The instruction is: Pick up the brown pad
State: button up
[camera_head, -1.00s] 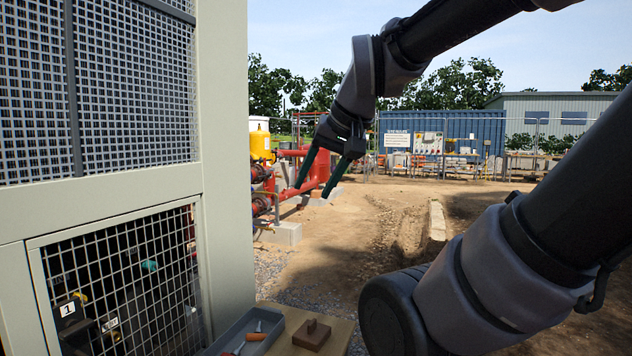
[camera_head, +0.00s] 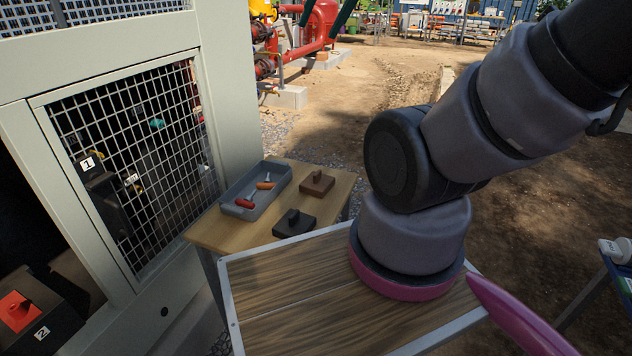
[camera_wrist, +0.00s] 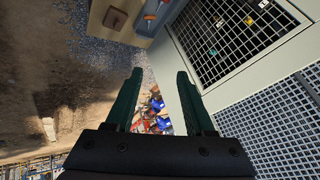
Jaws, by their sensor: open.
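The brown pad (camera_head: 317,183), a flat square block with a small raised handle, lies on a small wooden table at the table's far right corner. It also shows in the wrist view (camera_wrist: 115,19) near the top left. My gripper (camera_wrist: 158,80) is open and empty in the wrist view, its two green fingers apart, held well away from the pad. In the head view only its fingertips (camera_head: 322,14) show at the top edge, above and beyond the table.
A grey tray (camera_head: 226,200) with red- and orange-handled tools lies left of the pad. A black pad (camera_head: 294,223) with a handle lies in front of it. A chiller cabinet with a mesh panel (camera_head: 140,160) stands at the left. My arm base is close on the right.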

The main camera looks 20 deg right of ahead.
aim_at(318, 184)
jog(key=j+z, duration=0.9)
jog(key=k+j, duration=0.05)
